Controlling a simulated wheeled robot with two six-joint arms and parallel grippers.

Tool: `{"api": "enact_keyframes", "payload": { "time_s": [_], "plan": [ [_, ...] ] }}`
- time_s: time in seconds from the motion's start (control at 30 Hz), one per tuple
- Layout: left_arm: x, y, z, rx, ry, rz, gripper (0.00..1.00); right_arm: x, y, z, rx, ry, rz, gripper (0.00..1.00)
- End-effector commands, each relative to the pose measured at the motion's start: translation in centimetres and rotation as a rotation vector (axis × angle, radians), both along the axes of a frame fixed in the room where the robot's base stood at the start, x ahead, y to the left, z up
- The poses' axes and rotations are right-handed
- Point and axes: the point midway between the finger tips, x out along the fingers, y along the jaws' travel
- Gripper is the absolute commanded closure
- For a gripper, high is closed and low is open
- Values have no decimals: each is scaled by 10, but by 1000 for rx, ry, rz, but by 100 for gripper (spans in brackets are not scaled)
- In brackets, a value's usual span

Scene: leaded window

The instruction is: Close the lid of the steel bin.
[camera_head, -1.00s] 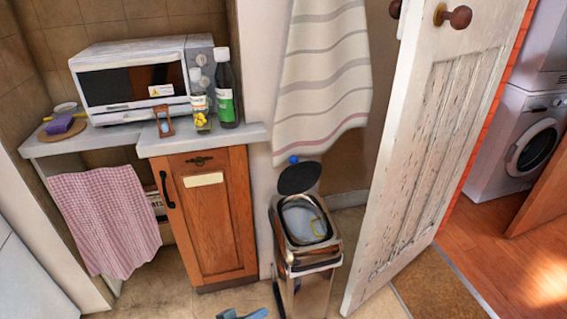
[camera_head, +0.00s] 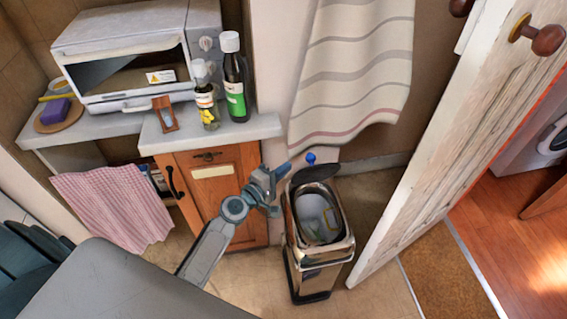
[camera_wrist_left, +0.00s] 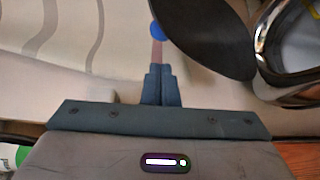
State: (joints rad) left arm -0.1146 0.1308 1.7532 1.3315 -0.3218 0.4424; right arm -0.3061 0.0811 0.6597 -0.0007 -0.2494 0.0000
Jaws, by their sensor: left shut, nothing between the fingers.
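The steel bin (camera_head: 320,252) stands on the floor between the wooden cabinet and the white door. Its dark lid (camera_head: 316,174) is open, raised at the far side of the opening. In the left wrist view the lid (camera_wrist_left: 212,32) shows at the upper right beside the shiny rim. A blue knob (camera_head: 311,158) shows just beyond the lid, and again in the left wrist view (camera_wrist_left: 157,31). My left gripper (camera_head: 287,168) is shut and empty, just left of the lid; its fingertips also show in the left wrist view (camera_wrist_left: 160,68). My right gripper is not in view.
The wooden cabinet (camera_head: 192,180) is close to my left arm. A striped towel (camera_head: 352,75) hangs behind the bin, and the open white door (camera_head: 440,160) is to its right.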

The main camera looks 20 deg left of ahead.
Motion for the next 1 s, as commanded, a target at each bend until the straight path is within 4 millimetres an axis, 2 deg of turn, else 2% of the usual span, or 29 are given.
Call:
{"api": "enact_keyframes", "payload": {
  "time_s": [0.2, 0.4, 1.0],
  "plan": [
    [40, -13, 1, -1, -2, 0, 100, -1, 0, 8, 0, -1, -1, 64],
    [62, -21, -2, 2, -1, 0, 100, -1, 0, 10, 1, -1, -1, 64],
    [67, -23, -4, 5, -3, -1, 100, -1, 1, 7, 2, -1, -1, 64]
  ]
}}
